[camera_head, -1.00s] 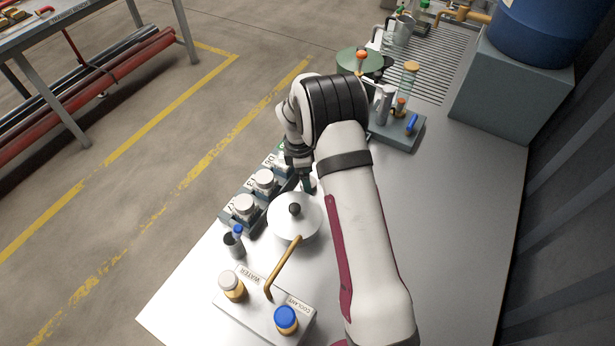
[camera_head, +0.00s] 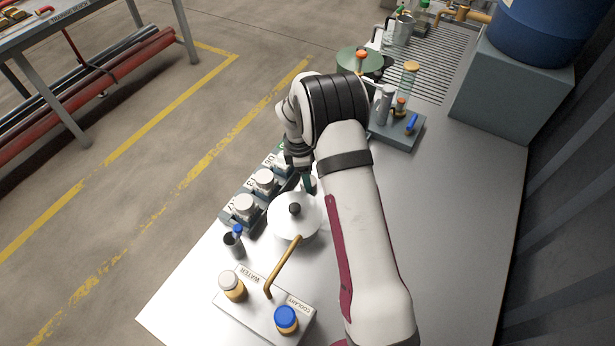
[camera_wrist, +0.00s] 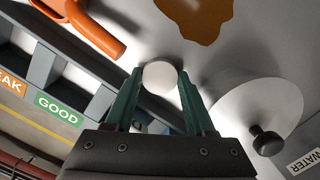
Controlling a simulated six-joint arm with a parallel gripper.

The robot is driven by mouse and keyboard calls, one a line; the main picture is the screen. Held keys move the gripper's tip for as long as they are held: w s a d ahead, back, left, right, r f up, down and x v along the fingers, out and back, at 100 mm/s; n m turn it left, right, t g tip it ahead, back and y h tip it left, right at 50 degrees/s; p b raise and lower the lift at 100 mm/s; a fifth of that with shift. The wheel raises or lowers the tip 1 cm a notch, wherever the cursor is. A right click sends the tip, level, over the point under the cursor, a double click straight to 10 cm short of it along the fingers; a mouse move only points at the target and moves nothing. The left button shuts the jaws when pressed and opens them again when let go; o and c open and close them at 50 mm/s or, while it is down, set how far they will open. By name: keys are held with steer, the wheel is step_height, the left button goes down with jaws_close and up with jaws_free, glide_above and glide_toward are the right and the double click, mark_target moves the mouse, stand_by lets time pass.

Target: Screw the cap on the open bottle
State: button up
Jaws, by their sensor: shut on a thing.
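My gripper (camera_wrist: 160,82) has two green fingers shut on a round white cap (camera_wrist: 160,75), seen from above in the wrist view. The cap hides whatever is under it, so I cannot tell whether it sits on the neck of the open bottle. In the head view my gripper (camera_head: 304,181) points down at the bench behind the round white lid. A pale thing (camera_head: 312,184) shows partly beside the fingertips, mostly hidden by my arm. No open bottle neck shows clearly in either view.
The white lid with a black knob (camera_wrist: 253,108) is close on the right. A rack (camera_wrist: 98,104) with a green GOOD label stands left; white-capped bottles (camera_head: 245,206) stand in it. An orange tube (camera_wrist: 85,28) and a brown-orange patch (camera_wrist: 205,18) lie beyond.

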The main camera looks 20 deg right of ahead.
mark_target(282, 155)
steer(key=shift+r, duration=2.4)
steer(key=w+a+r+n, duration=0.1)
steer(key=r+n, duration=0.1)
steer(key=n, duration=0.1)
steer(key=w+a+r+n, duration=0.2)
steer(key=r+n, duration=0.1)
steer(key=n, duration=0.1)
steer(key=w+a+r+n+t, duration=0.1)
steer(key=w+r+n, duration=0.1)
steer(key=r+n, duration=0.1)
steer(key=shift+a+n, duration=0.4)
steer(key=shift+n, duration=0.3)
steer(key=shift+a+n, duration=0.15)
steer(key=shift+n, duration=0.15)
steer(key=shift+f, duration=1.75)
steer(key=shift+f, duration=1.25)
